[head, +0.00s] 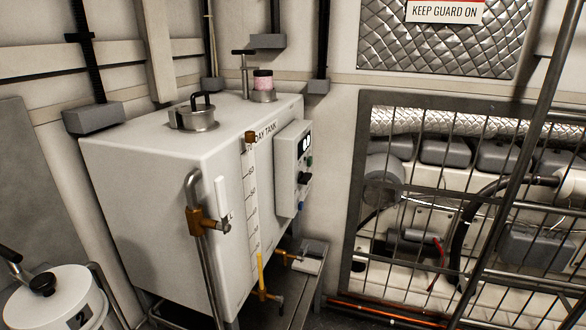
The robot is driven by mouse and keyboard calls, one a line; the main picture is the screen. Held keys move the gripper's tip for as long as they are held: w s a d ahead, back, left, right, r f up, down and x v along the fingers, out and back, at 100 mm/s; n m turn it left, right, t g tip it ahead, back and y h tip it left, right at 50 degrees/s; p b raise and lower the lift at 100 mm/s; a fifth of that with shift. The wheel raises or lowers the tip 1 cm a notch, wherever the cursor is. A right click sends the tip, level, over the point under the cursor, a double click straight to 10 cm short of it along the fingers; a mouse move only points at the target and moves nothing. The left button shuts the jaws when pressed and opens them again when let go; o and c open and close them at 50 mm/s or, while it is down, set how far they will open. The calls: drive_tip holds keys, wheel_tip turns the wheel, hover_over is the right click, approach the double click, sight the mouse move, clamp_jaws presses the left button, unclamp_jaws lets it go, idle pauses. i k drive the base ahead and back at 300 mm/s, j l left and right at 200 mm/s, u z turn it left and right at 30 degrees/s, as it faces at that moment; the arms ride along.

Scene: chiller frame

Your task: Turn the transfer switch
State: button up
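A grey control box (286,168) is fixed to the right face of the white day tank (165,195). Its front panel faces right and shows at a steep angle. A black knob (304,178) sticks out below a small lit display (304,143); it looks like the transfer switch, but no label on it can be read. A green button (309,160) sits above the knob and a blue part (301,206) below it. The knob's exact position cannot be told. My gripper is not in view.
A brass valve with a white lever (221,204) and a bent pipe stand before the tank. A guard cage (430,205) closes off machinery on the right. A white lidded drum (55,300) stands lower left.

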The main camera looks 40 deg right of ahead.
sight(303, 178)
drive_tip(key=i+l+z, duration=0.15)
drive_tip(key=l, duration=0.2)
drive_tip(key=l+z, duration=0.1)
drive_tip(key=l, duration=0.25)
drive_tip(key=i+l+z, duration=0.3)
drive_tip(key=l, duration=0.3)
